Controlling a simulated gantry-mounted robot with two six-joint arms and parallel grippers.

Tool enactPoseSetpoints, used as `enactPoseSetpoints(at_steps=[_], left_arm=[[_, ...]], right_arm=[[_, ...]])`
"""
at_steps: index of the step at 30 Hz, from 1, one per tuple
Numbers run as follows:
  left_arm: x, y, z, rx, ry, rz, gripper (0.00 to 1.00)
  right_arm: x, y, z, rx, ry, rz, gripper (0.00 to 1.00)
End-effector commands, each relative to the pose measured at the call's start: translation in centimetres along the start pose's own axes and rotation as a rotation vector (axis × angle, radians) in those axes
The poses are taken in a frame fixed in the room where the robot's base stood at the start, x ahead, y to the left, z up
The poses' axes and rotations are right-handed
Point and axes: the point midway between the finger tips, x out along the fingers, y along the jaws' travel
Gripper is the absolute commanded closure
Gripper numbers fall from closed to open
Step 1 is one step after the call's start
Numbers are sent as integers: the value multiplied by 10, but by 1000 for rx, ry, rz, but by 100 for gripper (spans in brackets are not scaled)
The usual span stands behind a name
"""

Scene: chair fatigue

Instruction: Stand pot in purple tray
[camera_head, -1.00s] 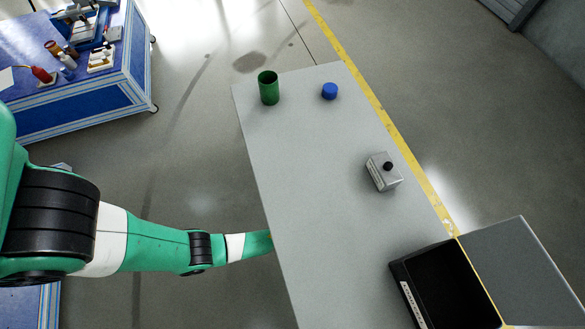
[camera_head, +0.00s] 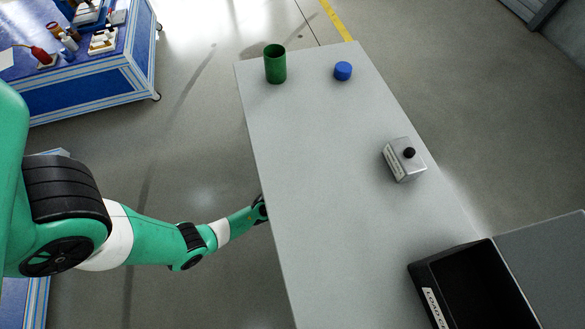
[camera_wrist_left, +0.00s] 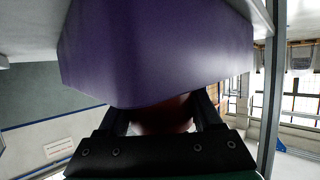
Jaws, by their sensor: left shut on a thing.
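The purple tray (camera_wrist_left: 155,50) fills the upper middle of the left wrist view, very close to the camera. My left gripper (camera_wrist_left: 163,110) is just below it in that view, shut on a reddish-brown rounded thing, likely the pot (camera_wrist_left: 165,122). Most of the pot is hidden behind the tray and the gripper body. I cannot tell whether the pot touches the tray. In the head view my left arm reaches the left edge of the grey table, where the tabletop hides the gripper. The tray and pot do not show there. My right gripper is not in view.
On the grey table (camera_head: 310,190) stand a green cylinder (camera_head: 275,65), a blue round piece (camera_head: 343,71), and a grey box with a black knob (camera_head: 402,160). A blue workbench (camera_head: 90,85) stands upper left.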

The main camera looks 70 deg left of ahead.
Motion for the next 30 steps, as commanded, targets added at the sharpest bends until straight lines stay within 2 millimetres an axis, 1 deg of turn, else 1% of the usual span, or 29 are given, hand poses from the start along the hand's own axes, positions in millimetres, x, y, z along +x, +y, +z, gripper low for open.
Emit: enactPoseSetpoints(at_steps=[8, 9, 13, 14, 23, 26, 29, 30], left_arm=[[0, 0, 2, -1, -2, 1, 90], [0, 0, 1, 0, -3, 1, 28], [0, 0, 1, 0, -3, 1, 5], [0, 0, 1, 0, -2, 1, 4], [-1, 0, -2, 0, -2, 1, 4], [-12, 1, -3, 1, -2, 2, 4], [-32, 1, -4, 2, -3, 4, 4], [-42, 1, -4, 2, -4, 5, 4]], right_arm=[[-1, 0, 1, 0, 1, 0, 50], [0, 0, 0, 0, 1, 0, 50], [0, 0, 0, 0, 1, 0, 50], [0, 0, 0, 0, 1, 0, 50], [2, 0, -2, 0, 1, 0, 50], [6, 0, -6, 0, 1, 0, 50], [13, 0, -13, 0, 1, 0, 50], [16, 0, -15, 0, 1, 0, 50]])
